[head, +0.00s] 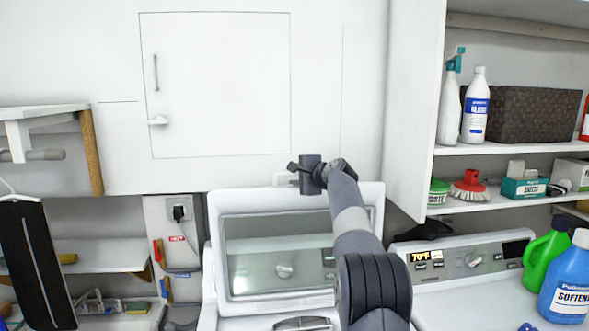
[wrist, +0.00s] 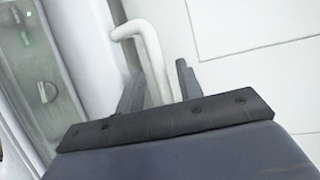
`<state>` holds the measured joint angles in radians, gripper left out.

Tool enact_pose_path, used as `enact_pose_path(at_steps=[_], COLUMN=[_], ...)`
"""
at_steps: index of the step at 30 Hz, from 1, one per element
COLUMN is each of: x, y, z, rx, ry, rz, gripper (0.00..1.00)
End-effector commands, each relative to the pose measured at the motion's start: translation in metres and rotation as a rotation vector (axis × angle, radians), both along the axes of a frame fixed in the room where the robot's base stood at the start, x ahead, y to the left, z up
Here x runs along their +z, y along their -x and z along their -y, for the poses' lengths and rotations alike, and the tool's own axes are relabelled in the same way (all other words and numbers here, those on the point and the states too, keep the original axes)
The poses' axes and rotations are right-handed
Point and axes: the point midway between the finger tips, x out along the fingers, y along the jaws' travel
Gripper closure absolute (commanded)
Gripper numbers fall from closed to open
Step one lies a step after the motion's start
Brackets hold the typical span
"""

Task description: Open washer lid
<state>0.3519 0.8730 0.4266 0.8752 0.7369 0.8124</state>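The washer lid (head: 220,265) is a white frame around a clear window. It appears raised, and a control knob shows through the window. A white bent handle (head: 283,179) is at its top edge, partly hidden by my gripper (head: 293,168). In the wrist view, the handle (wrist: 150,45) passes between the two dark fingers of my gripper (wrist: 158,77). The fingers are apart, with a gap on the right side. The handle is close to the left finger; I cannot tell if they touch. The lid window (wrist: 40,70) is at the left.
A white wall cabinet (head: 222,90) is behind and above the lid. A second machine with a control panel (head: 465,262) stands at the right, with green (head: 543,262) and blue (head: 566,280) bottles. Shelves (head: 500,150) hold bottles and a basket. A black ironing board (head: 38,260) is at the left.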

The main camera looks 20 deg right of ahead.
Motion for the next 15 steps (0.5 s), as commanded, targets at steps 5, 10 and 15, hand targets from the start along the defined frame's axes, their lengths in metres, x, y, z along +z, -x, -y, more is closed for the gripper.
enact_pose_path(at_steps=[5,10,15], x=[-0.0016,-0.003,-0.003], y=[-0.0094,-0.0111,-0.0108], z=[-0.0028,-0.003,-0.0026], rx=[0.001,0.001,0.0], ry=[-0.001,-0.001,-0.001], rz=[0.0,0.001,0.0], gripper=[0.65,0.65,0.67])
